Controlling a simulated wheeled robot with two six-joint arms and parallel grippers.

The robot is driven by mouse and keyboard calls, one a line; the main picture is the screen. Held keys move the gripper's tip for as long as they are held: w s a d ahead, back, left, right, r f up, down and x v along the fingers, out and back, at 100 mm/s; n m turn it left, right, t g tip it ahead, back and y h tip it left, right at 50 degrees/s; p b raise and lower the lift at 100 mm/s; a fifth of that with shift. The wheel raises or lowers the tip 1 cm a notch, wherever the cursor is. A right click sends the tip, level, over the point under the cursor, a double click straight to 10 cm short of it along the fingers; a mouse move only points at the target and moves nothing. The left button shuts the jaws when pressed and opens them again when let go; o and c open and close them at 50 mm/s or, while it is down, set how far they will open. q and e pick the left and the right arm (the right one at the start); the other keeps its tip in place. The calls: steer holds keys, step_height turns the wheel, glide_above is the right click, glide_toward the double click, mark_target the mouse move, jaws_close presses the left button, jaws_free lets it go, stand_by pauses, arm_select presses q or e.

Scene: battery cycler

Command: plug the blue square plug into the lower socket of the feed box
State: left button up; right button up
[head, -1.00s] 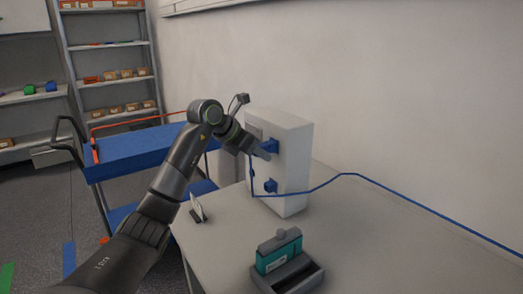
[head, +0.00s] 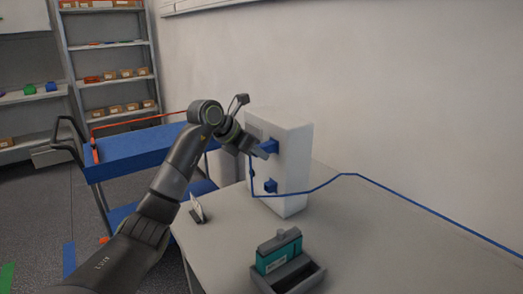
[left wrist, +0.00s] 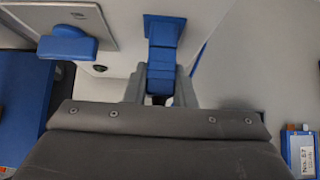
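The white feed box (head: 293,165) stands upright on the table against the wall. On its face are an upper blue fitting (head: 270,146) and a lower blue socket (head: 270,187). My left gripper (head: 259,152) is at the height of the upper fitting, above the lower socket. In the left wrist view, its fingers (left wrist: 160,92) close on both sides of a blue square plug (left wrist: 161,72). The plug lines up with a blue block (left wrist: 164,28) beyond it; I cannot tell whether they touch. A blue cable (head: 252,180) hangs below the gripper. My right gripper is not visible.
The cable runs right across the table (head: 385,245). A teal block (head: 279,253) sits in a grey holder (head: 312,281) at the front. A small card stand (head: 197,209) is at the left edge. A blue cart (head: 140,152) stands left, behind my left arm.

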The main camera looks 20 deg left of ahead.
arm_select(q)
steer(key=shift+c, duration=1)
steer(key=shift+s+a, duration=0.1)
steer(key=shift+s+f, duration=0.1)
steer(key=shift+s+a+b, duration=0.2)
steer(key=shift+s+a, duration=0.25)
steer(key=shift+s, duration=0.3)
steer(key=shift+s+a+b, duration=0.2)
steer(key=shift+s+a, duration=0.25)
steer(key=shift+s, duration=0.3)
steer(key=shift+s+a+b, duration=0.2)
steer(key=shift+s+a, duration=0.25)
steer(key=shift+s, duration=0.3)
